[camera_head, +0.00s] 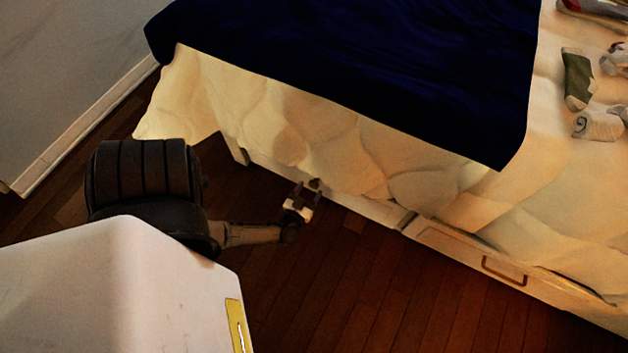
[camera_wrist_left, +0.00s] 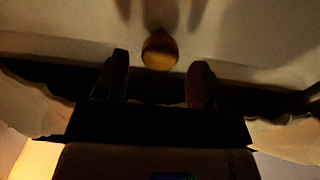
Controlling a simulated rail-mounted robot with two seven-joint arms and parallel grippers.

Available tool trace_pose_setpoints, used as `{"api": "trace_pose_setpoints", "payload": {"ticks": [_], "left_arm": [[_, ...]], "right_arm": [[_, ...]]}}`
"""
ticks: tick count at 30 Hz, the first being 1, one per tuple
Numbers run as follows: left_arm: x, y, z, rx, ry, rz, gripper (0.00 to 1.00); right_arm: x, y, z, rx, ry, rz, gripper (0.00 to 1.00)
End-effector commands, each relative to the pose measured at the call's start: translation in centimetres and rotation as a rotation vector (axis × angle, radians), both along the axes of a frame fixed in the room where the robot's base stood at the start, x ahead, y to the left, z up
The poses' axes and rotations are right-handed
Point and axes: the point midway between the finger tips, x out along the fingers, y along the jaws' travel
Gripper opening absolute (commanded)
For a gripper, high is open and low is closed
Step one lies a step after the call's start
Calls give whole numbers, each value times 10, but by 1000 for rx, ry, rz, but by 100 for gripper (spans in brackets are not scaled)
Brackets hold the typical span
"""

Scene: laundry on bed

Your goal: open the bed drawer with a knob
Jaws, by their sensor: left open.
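The drawer with a knob (camera_head: 368,207) is in the low side of the bed and looks shut. Its upper edge is partly covered by the hanging cream bedding. The round knob (camera_head: 314,184) is small and dark in the head view. In the left wrist view the knob (camera_wrist_left: 160,50) is rounded and yellowish-brown, on the pale drawer front. My left gripper (camera_head: 303,195) is open close in front of the knob. In the wrist view its fingers (camera_wrist_left: 160,78) are spread to either side of the knob's line, with a gap around it. My right gripper is not in view.
Another drawer with a bar handle (camera_head: 504,271) is further right in the bed side. A dark blue blanket (camera_head: 350,70) and cream bedding (camera_head: 270,120) hang over the bed edge. Socks (camera_head: 578,78) lie on the bed at right. The wooden floor (camera_head: 400,290) is clear.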

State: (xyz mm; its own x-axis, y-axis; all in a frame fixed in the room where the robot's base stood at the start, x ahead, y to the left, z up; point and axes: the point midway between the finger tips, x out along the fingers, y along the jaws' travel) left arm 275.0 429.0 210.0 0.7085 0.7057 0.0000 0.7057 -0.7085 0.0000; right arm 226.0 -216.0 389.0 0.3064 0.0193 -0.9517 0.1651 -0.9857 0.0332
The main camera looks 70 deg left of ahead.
Motion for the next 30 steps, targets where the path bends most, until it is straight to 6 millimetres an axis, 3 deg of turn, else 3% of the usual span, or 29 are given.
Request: {"api": "trace_pose_setpoints", "payload": {"ticks": [9, 22, 30], "left_arm": [[23, 23, -1, 1, 0, -1, 63], [27, 26, 0, 0, 0, -1, 63], [26, 26, 0, 0, 0, -1, 37]], "right_arm": [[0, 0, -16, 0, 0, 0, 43], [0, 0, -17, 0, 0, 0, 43], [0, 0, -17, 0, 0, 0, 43]]}}
